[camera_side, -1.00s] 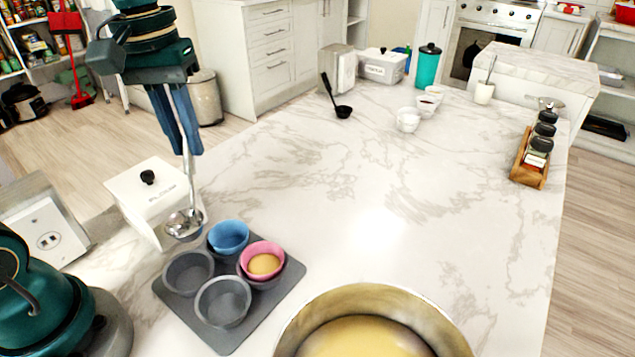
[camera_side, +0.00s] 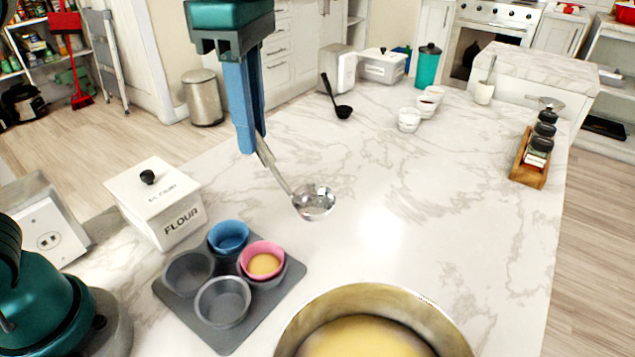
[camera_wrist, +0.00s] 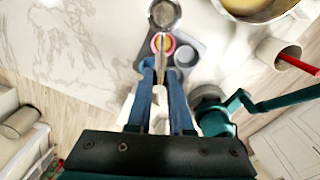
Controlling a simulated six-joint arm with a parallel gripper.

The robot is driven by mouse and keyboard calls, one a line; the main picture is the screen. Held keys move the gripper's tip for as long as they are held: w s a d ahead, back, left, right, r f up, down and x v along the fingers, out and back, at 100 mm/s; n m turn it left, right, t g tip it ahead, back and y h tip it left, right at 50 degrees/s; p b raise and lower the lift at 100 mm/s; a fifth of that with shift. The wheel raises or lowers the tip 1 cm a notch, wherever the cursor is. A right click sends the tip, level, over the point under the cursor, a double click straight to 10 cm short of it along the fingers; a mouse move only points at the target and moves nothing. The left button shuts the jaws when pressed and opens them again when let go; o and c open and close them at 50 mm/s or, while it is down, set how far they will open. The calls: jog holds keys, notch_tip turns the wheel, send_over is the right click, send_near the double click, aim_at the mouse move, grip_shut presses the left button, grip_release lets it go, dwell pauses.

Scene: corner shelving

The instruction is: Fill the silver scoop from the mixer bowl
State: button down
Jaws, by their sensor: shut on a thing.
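My gripper (camera_side: 253,145) is shut on the handle of the silver scoop (camera_side: 314,203). The scoop is in the air above the counter, up and to the left of the mixer bowl (camera_side: 300,318); its cup looks empty. In the wrist view my gripper (camera_wrist: 155,72) points at the scoop's cup (camera_wrist: 165,13), which lies left of the bowl (camera_wrist: 290,12). The bowl is a metal one holding yellow batter (camera_side: 365,338), and the bottom of it is cut off in the side view.
A grey muffin tin (camera_side: 172,297) holds a blue cup (camera_side: 229,233) and a pink cup (camera_side: 262,247) with batter in it. A white flour box (camera_side: 160,205) stands behind it. A black ladle (camera_side: 343,111), white cups (camera_side: 409,122) and a spice rack (camera_side: 528,165) are farther back. The counter's middle is clear.

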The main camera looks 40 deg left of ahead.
jog(key=s+d, duration=1)
jog(key=d, duration=0.5)
jog(key=shift+d+f, duration=0.3)
jog(key=shift+s, duration=0.1)
notch_tip(320, 180, down, 11)
jog(key=shift+r, duration=0.15)
dwell(0.7)
jog(key=shift+r, duration=0.1)
dwell(1.3)
